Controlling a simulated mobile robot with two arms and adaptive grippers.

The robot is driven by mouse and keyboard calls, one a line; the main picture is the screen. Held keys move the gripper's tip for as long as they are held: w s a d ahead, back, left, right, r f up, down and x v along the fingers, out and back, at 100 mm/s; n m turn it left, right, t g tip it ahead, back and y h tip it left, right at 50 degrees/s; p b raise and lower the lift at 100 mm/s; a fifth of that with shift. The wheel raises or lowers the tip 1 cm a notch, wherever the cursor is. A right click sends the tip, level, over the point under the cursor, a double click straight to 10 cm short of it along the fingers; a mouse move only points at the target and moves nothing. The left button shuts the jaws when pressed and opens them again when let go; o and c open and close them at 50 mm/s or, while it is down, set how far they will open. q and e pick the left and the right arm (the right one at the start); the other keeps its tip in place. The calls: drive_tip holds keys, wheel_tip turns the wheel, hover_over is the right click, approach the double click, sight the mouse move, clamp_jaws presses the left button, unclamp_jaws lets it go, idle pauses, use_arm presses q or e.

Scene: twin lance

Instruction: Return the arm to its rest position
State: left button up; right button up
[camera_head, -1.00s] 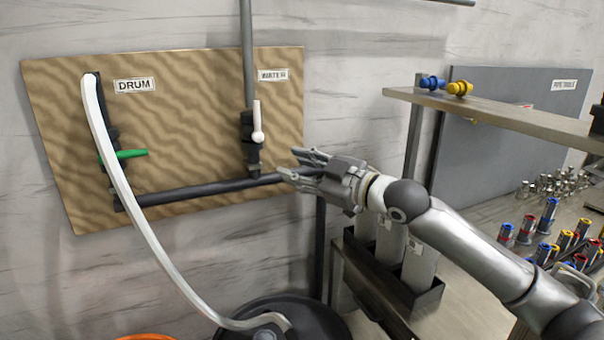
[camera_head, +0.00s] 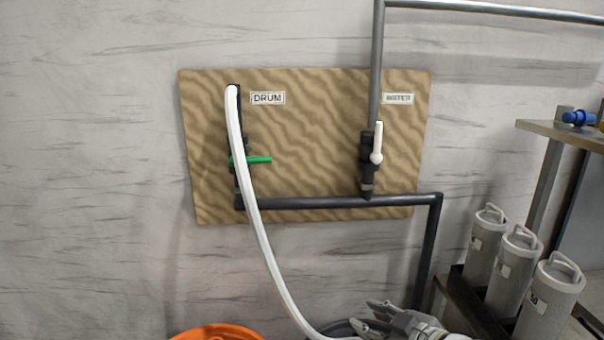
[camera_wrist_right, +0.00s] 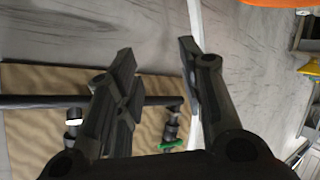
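My right gripper (camera_head: 373,317) is at the bottom edge of the head view, low in front of the wall. Only the gripper and a bit of its wrist show there; the rest of the right arm is out of the picture. The right wrist view shows its two dark fingers (camera_wrist_right: 157,52) spread apart with nothing between them, so it is open and empty. The white hose (camera_head: 262,235) runs down close to the left of the gripper in the head view. My left gripper and arm are not in view.
A wooden board (camera_head: 310,130) on the wall carries dark pipes, a green-handled valve (camera_head: 258,159) and a white-handled valve (camera_head: 377,150). An orange round rim (camera_head: 220,333) is at the bottom. Grey canisters (camera_head: 515,255) stand in a dark rack at right, below a shelf (camera_head: 565,133).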

drive_tip(key=s+f+m+g+h, duration=0.3)
drive_tip(key=s+f+m, duration=0.1)
drive_tip(key=s+f, duration=0.8)
drive_tip(key=s+d+f+m+g+h, duration=0.2)
drive_tip(key=s+d+f, duration=0.15)
drive_tip(key=s, duration=0.55)
drive_tip(key=s+d+f+m+g+h, duration=0.1)
drive_tip(key=s+d+f+m+g, duration=0.25)
drive_tip(key=s, duration=0.55)
wheel_tip(320, 180, down, 26)
drive_tip(key=s+n, duration=0.1)
drive_tip(key=s+d+f+g, duration=0.1)
drive_tip(key=s+d+f, duration=0.1)
drive_tip(key=s+f, duration=1.5)
drive_tip(key=shift+g, duration=0.35)
drive_tip(key=shift+s+d+f, duration=0.1)
drive_tip(key=shift+s+d, duration=0.05)
drive_tip(key=shift+s, duration=0.05)
